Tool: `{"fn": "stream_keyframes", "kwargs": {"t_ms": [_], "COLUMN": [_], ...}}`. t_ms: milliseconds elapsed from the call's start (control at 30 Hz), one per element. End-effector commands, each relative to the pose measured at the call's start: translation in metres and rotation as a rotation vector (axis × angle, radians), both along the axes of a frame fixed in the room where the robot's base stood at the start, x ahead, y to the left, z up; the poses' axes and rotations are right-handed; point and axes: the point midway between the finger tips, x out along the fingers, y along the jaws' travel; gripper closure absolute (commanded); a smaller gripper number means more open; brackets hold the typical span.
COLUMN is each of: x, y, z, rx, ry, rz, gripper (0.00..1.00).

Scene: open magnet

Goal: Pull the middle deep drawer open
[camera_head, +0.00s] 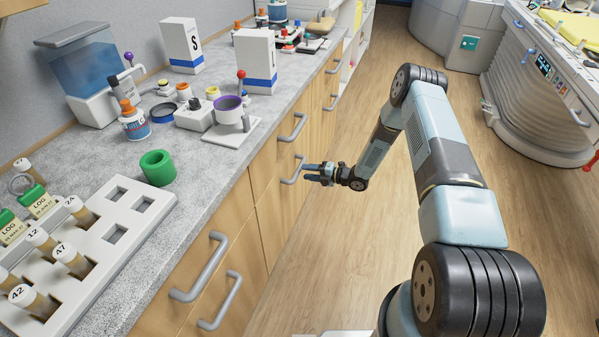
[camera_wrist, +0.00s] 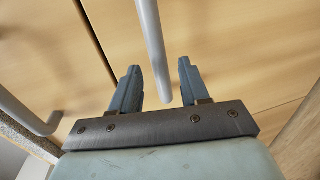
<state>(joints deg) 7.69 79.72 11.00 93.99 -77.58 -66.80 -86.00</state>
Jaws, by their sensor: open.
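The middle deep drawer (camera_head: 275,204) is the lower wooden front in the middle column of the counter, and it looks closed. Its grey bar handle (camera_head: 290,176) is just left of my gripper (camera_head: 313,173), which reaches toward it from the right. In the wrist view my gripper (camera_wrist: 158,64) is open, with one blue-grey finger on each side of a grey handle bar (camera_wrist: 151,42). The bar runs between the fingers with a gap on both sides. Whether a finger touches the bar is hard to tell.
A shallower drawer's handle (camera_head: 293,127) is above. Nearer drawer handles (camera_head: 205,268) stick out at the lower left; another handle (camera_wrist: 30,117) shows at left in the wrist view. The counter (camera_head: 215,160) holds a white rack (camera_head: 150,200) and bottles. Wooden floor (camera_head: 345,240) in front is clear.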

Motion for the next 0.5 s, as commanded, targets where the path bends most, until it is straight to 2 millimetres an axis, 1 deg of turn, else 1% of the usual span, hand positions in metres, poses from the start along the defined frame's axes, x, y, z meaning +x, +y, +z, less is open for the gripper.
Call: {"fn": "stream_keyframes", "kwargs": {"t_ms": [100,200,333,500], "x": [0.006,0.011,0.015,0.017], "y": [0.018,0.03,0.04,0.045], "z": [-0.004,-0.007,-0.009,-0.01], "rx": [-0.001,0.0,-0.002,-0.001], "ry": [0.0,-0.001,-0.002,-0.001], "rz": [0.001,0.0,0.0,-0.001], "gripper": [0.55,0.55,0.55,0.55]}}
